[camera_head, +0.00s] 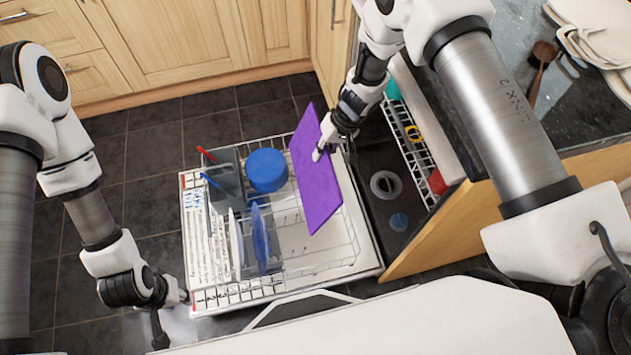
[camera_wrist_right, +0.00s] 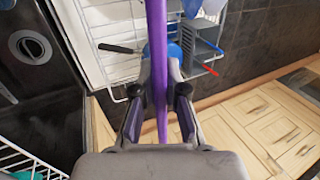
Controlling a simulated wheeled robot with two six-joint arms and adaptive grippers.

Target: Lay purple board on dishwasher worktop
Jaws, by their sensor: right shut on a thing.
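The purple board (camera_head: 316,175) is a thin flat panel, held tilted on edge above the right side of the dishwasher's lower rack (camera_head: 345,252). My right gripper (camera_head: 322,150) is shut on its edge; in the right wrist view the board (camera_wrist_right: 157,60) stands edge-on between the two fingers (camera_wrist_right: 160,105). The grey granite worktop (camera_head: 592,100) is at the upper right, beyond my right arm. My left gripper (camera_head: 168,318) is at the lower left, beside the rack's front left corner, with its fingers apart and empty.
The pulled-out lower rack holds a blue round item (camera_head: 267,170), a grey cutlery basket (camera_head: 226,180) and upright plates (camera_head: 262,240). The upper rack (camera_head: 408,145) shows beside the board. A wooden spoon (camera_head: 541,60) and pale boards (camera_head: 600,45) lie on the worktop.

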